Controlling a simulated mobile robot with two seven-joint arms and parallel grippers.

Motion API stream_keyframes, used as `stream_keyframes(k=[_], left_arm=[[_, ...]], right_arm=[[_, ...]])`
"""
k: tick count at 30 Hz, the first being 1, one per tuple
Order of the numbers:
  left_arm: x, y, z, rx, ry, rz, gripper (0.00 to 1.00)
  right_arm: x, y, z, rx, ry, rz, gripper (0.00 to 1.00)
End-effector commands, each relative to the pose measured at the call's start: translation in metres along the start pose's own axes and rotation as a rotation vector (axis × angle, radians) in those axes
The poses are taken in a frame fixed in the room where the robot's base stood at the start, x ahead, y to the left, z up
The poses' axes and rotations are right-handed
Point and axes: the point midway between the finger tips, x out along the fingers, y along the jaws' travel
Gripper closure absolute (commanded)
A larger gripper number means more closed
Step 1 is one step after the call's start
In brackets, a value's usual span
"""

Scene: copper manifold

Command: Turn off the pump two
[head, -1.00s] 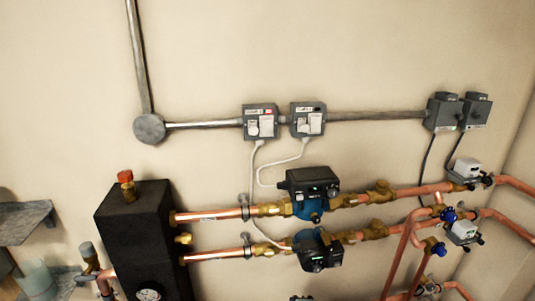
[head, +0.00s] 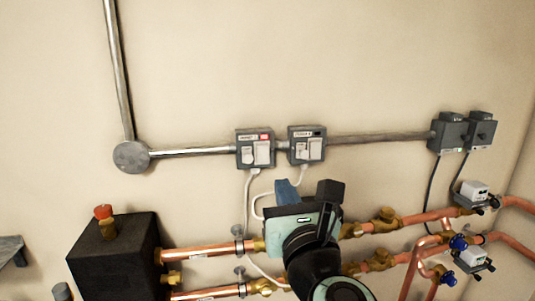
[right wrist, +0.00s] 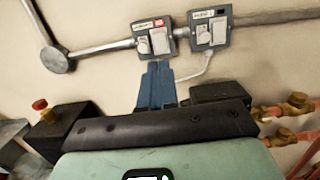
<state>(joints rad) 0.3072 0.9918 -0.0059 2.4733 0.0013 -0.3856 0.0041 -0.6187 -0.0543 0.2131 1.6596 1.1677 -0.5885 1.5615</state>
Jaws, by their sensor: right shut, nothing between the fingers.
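Two grey switch boxes hang side by side on the wall conduit. The left box (head: 255,148) has a red mark on its label, and the right box (head: 306,145) has a dark mark. The label words are too blurred to read. Both boxes also show in the right wrist view, the left one (right wrist: 153,39) and the right one (right wrist: 210,28). My right gripper (head: 286,184) is shut and empty, its blue fingertips below the boxes; in the right wrist view they (right wrist: 157,66) point up toward the left box. My left gripper is out of view.
White cables hang from the boxes. Copper pipes (head: 205,250) with brass fittings run below, from a black block (head: 115,250) on the left. Two more grey boxes (head: 450,132) are on the wall at right.

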Motion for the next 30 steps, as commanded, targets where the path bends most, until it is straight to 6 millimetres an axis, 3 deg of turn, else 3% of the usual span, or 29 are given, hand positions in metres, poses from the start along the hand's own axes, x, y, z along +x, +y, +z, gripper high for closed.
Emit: stream_keyframes(k=[5, 19, 24, 30], left_arm=[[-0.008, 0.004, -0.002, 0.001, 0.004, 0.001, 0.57], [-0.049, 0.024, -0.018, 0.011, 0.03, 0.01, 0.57], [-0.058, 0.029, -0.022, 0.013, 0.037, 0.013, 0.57], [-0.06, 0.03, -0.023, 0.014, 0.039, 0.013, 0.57]], right_arm=[[0.02, 0.0, 0.001, -0.001, 0.003, -0.002, 1.0], [0.116, 0.0, 0.003, -0.005, 0.0, -0.001, 1.0], [0.134, 0.0, 0.002, -0.004, 0.0, -0.001, 1.0], [0.139, -0.001, 0.0, -0.002, 0.0, -0.001, 1.0]])
